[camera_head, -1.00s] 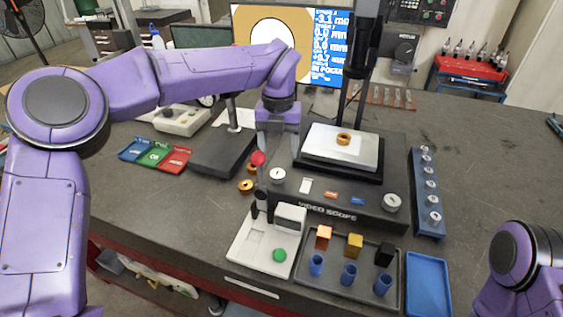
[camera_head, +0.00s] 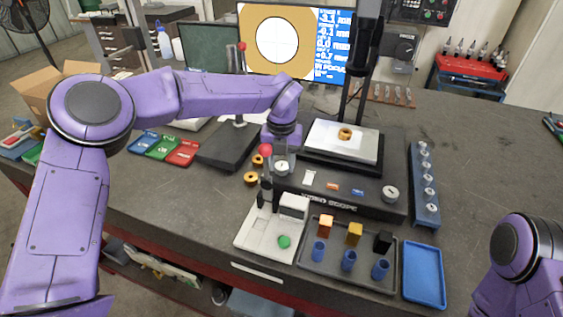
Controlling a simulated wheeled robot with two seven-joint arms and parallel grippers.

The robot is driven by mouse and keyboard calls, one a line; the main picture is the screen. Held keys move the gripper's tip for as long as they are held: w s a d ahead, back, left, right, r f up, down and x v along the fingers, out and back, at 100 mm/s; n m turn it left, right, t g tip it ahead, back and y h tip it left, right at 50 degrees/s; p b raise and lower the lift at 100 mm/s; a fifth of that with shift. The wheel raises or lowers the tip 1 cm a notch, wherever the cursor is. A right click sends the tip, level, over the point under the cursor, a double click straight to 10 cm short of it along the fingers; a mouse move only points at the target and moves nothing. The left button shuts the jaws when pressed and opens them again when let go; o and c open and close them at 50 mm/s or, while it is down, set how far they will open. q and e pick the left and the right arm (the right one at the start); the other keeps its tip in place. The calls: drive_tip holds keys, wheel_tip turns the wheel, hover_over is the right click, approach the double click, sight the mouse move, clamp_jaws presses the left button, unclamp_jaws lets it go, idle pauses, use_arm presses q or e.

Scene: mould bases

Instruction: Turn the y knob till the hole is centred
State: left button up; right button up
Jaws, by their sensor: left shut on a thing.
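The video scope base (camera_head: 340,196) carries a silvery knob (camera_head: 282,167) at its left and another knob (camera_head: 391,194) at its front right. I cannot read which one is marked y. My left gripper (camera_head: 281,153) points down at the left knob and is shut on it; its fingers are small and partly hidden by the wrist. On the monitor (camera_head: 249,65) the hole shows as a white disc (camera_head: 270,33) on tan, close to the middle of the picture area. A brass ring (camera_head: 344,133) lies on the white stage (camera_head: 320,136). My right gripper is out of view.
A white device (camera_head: 255,236) with a red-tipped lever stands left of the scope. A grey tray (camera_head: 310,256) with blocks and blue cups, a blue tray (camera_head: 424,275) and a blue rack (camera_head: 424,205) lie in front and right.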

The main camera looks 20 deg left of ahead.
sight(282, 165)
use_arm(q)
drive_tip(key=shift+f+n+b, duration=0.35)
drive_tip(key=shift+n+b, duration=0.15)
drive_tip(key=shift+b, duration=0.05)
drive_tip(key=shift+r+n, duration=0.1)
drive_tip(key=shift+n, duration=0.2)
drive_tip(key=shift+r, duration=0.2)
drive_tip(key=o, duration=0.9)
drive_tip(key=shift+o, duration=0.8)
drive_tip(key=shift+w+f, duration=0.15)
drive_tip(key=shift+w, duration=0.1)
wheel_tip(282, 165, up, 11)
drive_tip(key=b, duration=0.1)
drive_tip(key=shift+f, duration=0.2)
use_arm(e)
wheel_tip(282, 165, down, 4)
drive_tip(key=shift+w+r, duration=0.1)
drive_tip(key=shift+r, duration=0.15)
